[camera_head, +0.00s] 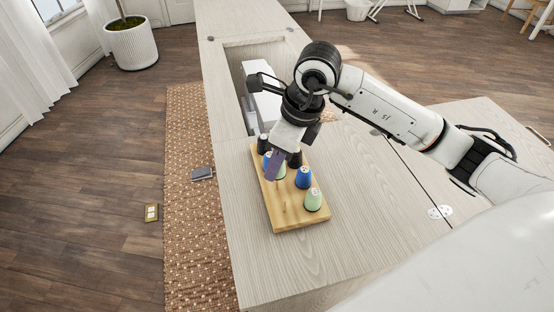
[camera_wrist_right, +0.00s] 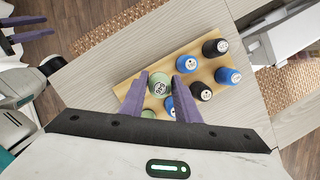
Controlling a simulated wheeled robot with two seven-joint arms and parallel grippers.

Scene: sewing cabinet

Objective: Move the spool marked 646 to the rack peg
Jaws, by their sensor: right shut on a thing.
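My right gripper (camera_head: 275,170) reaches down over the wooden spool rack (camera_head: 272,213) on the cabinet top. In the right wrist view its purple fingers (camera_wrist_right: 158,98) are shut on a green spool (camera_wrist_right: 160,84) whose top label appears to read 646. In the head view the fingers partly hide this spool (camera_head: 281,172); whether it is clear of the board I cannot tell. A bare peg (camera_head: 284,207) stands at the rack's near left. My left gripper (camera_wrist_right: 24,29) shows only at the wrist view's upper left, its fingers apart and empty.
Another green spool (camera_head: 313,200) stands at the rack's near right, with a blue spool (camera_head: 303,178) behind it. Several blue and black spools crowd around the held one. A recess with a white machine (camera_head: 265,103) lies behind; bare cabinet top (camera_head: 360,205) is to the right.

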